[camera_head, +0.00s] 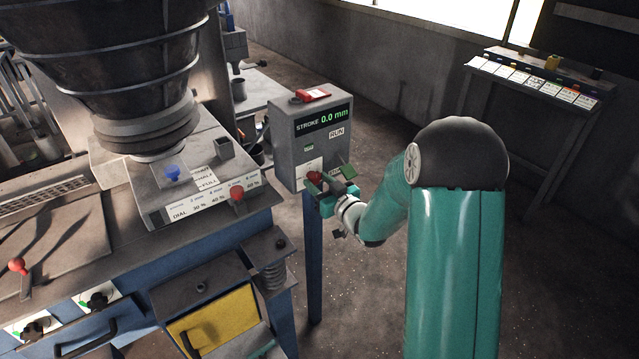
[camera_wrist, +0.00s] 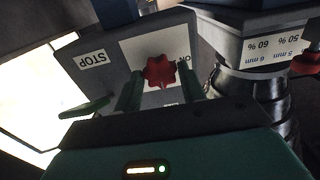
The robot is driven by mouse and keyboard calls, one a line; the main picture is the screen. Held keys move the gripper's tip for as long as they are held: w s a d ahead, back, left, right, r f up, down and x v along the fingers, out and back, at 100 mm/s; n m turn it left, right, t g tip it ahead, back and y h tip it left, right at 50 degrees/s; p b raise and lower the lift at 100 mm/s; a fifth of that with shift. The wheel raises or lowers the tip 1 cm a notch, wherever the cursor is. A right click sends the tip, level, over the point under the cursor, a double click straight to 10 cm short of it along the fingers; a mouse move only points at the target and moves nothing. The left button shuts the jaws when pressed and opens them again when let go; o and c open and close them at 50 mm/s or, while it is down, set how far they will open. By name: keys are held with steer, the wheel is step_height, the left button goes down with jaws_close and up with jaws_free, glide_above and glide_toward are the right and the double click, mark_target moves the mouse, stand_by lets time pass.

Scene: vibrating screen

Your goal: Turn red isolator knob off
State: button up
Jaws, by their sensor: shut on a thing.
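The red isolator knob (camera_head: 314,178) is low on the front of the grey control box (camera_head: 285,150), partly hidden by my gripper. In the wrist view the lobed red knob (camera_wrist: 160,71) sits on a white plate (camera_wrist: 132,47), with an "ON" label partly visible beside it. My gripper (camera_head: 324,186) is at the box front, its fingers on either side of the knob in the wrist view (camera_wrist: 160,88), shut on it. The knob's exact pointing direction is hard to tell.
The box display (camera_head: 322,120) reads "STROKE 0.0 mm", above a "RUN" label. A green flap-like part (camera_head: 348,171) sticks out beside my gripper. The screen machine with a red knob (camera_head: 237,192) stands left.

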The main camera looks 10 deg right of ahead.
stand_by(0.3)
steer(key=o, duration=0.9)
steer(key=shift+o, duration=0.2)
steer(key=v, duration=1.4)
steer(key=shift+w, duration=0.15)
